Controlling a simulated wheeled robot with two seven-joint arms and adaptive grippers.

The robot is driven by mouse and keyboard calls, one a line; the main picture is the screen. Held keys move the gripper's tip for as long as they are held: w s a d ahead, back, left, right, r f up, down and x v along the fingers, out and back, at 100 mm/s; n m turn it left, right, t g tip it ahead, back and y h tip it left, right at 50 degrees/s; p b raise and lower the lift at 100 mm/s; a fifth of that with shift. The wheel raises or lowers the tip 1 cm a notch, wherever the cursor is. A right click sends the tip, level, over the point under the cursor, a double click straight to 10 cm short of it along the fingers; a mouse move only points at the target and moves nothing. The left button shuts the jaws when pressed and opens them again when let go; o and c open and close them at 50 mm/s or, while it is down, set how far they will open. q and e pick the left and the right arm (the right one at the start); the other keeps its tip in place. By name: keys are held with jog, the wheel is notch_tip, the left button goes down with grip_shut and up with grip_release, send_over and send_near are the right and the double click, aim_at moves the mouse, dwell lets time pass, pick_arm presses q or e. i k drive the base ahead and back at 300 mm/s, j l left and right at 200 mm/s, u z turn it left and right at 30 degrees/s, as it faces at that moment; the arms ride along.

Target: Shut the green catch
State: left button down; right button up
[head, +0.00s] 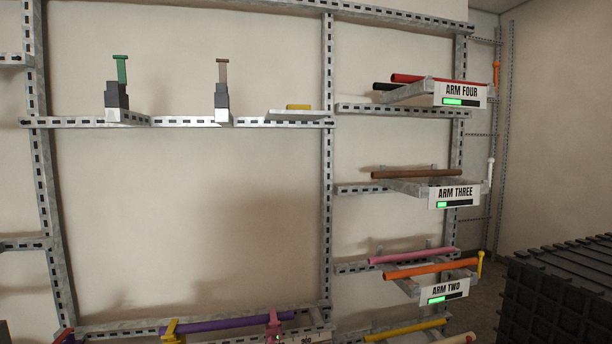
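The green catch (121,70) stands upright on a dark grey block (117,97) on the upper metal rail at the left in the head view. Its handle has a short crosspiece at the top. Neither of my grippers shows in this view.
A similar brown catch (222,72) stands upright to the right of the green one. A small yellow piece (298,106) lies low on the same rail. Labelled arms such as ARM FOUR (461,90) hold coloured pipes at the right. A purple pipe (225,323) lies along the bottom. A black ribbed box (560,285) stands at the lower right.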

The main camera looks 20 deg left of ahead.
aim_at(120, 59)
jog(key=u, duration=1.8)
